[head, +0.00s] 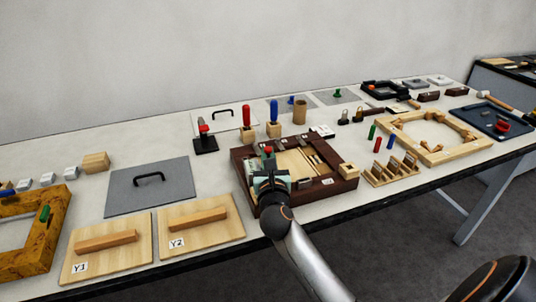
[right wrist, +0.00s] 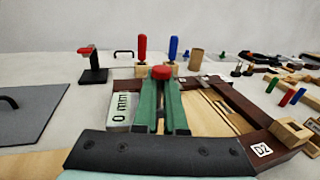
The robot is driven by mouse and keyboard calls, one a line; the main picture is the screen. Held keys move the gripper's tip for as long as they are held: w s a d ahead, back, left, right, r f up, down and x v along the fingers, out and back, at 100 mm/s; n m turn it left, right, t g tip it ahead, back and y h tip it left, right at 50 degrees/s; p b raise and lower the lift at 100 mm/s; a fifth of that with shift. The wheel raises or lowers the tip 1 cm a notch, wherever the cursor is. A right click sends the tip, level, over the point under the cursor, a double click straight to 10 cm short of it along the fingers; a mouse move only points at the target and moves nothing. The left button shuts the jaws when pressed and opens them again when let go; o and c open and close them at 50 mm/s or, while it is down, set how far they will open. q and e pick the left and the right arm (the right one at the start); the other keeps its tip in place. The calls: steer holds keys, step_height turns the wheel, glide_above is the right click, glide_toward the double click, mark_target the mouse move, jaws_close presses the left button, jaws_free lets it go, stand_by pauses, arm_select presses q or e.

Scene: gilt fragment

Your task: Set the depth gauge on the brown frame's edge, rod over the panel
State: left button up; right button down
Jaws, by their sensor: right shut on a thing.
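The brown frame (head: 318,189) lies flat on the table, with a pale wooden panel (head: 292,163) inside it. In the right wrist view the frame's right side (right wrist: 252,112) runs down to a label at its near corner. My right gripper (head: 270,174) is shut on the depth gauge (head: 268,151), over the frame's left part. In the right wrist view the gauge has a red knob, green parts and a pale display (right wrist: 122,110) reading 0 mm. The gauge's lower side and rod tip are hidden, so I cannot tell whether it touches the frame. My left gripper is not in view.
A black stand with a red top (head: 205,140) and red and blue handled tools (head: 247,118) stand behind the frame. A grey board (head: 150,187) and wooden panels (head: 200,220) lie left. A slotted wooden rack (head: 391,170) stands close right.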

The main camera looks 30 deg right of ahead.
steer(key=shift+f, duration=0.4)
steer(key=c, duration=0.9)
jaws_free()
steer(key=shift+p+v, duration=0.35)
steer(key=shift+v, duration=2)
steer(key=v, duration=0.4)
steer(key=shift+s+a+r, duration=0.1)
steer(key=shift+s, duration=0.1)
